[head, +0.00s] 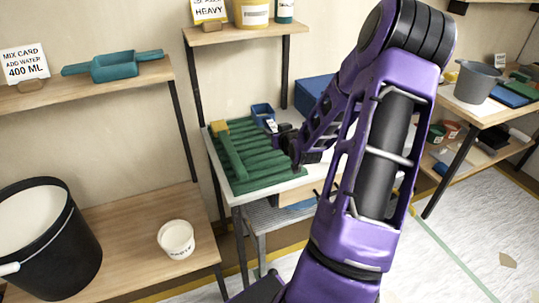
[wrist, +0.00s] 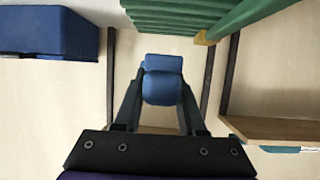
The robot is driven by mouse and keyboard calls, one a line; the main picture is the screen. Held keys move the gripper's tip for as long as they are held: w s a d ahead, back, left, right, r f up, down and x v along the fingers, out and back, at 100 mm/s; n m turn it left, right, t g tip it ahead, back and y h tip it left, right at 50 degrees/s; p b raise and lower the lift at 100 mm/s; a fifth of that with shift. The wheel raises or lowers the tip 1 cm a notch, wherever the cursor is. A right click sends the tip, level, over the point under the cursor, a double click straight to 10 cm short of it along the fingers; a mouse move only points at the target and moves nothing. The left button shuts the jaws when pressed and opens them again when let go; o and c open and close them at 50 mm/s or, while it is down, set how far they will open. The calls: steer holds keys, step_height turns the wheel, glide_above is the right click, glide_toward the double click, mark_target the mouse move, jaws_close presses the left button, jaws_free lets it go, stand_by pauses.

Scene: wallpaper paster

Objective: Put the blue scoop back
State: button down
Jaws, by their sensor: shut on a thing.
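The blue scoop (head: 262,111) is between the fingers of my gripper (head: 273,125), near the far right corner of the green slatted rack in the head view. In the wrist view the blue scoop (wrist: 163,82) sits between the two fingertips of my gripper (wrist: 160,100), which are shut on it. Its top and rounded body show; the gripped part is partly hidden by the fingers. I cannot tell exactly how high it is above the table.
The green slatted rack (head: 258,165) lies on the white table (head: 240,196). A blue box (head: 314,89) stands behind my arm. A raised shelf (head: 240,33) stands behind the rack.

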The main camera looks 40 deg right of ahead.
mark_target(274, 163)
step_height(274, 163, down, 10)
steer(key=shift+r+b, duration=0.2)
steer(key=shift+b, duration=0.6)
steer(key=shift+f+b, duration=0.3)
steer(key=shift+c, duration=2.4)
jaws_free()
steer(key=shift+r, duration=0.1)
steer(key=shift+r+p, duration=0.1)
steer(key=shift+p, duration=0.4)
steer(key=p+v, duration=0.2)
steer(key=v, duration=1.5)
steer(key=shift+s+d, duration=0.2)
steer(key=shift+s, duration=0.1)
steer(key=shift+w, duration=0.1)
